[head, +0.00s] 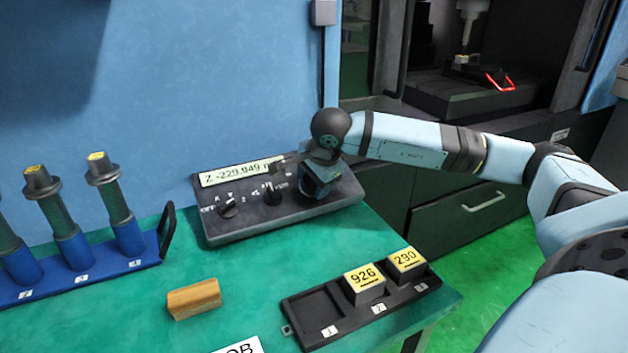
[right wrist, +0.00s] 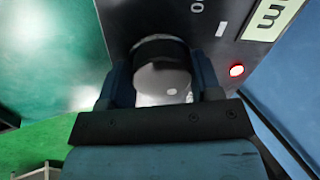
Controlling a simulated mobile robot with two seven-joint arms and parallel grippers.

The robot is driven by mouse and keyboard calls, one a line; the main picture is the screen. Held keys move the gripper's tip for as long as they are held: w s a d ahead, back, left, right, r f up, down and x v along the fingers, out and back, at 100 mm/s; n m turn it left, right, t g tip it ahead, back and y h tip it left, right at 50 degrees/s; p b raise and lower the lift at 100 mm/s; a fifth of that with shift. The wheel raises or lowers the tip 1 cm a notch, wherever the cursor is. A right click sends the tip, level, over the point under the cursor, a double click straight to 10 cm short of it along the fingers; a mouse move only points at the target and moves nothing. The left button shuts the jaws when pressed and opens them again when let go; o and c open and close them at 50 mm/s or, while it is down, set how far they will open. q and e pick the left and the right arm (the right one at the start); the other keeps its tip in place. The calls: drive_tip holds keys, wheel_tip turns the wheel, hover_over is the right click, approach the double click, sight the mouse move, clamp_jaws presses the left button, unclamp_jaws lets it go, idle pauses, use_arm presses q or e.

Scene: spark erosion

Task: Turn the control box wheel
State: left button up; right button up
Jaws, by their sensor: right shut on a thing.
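The control box (head: 225,231) lies on the green table, a dark slanted panel with a display reading "Z -229.949" and several knobs. My right gripper (head: 318,190) is over the right end of the box and hides the wheel there in the head view. In the right wrist view the wheel (right wrist: 162,75) is a dark round knob with a grey face and a light spot. My right gripper (right wrist: 160,90) is shut on it, one finger on each side. My left gripper is not in view.
A black tray (head: 305,308) holds blocks marked 926 (head: 364,282) and 290 (head: 406,261); its slot 1 is empty. A wooden block (head: 194,298) lies on the table. A blue rack (head: 150,247) with several tool holders stands left. A red light (right wrist: 236,71) glows on the box.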

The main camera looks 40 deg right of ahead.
drive_tip(key=shift+f, duration=0.2)
drive_tip(key=o, duration=0.9)
drive_tip(key=shift+f, duration=0.1)
drive_tip(key=shift+w, duration=0.1)
drive_tip(key=p+v, duration=0.2)
drive_tip(key=v, duration=1.2)
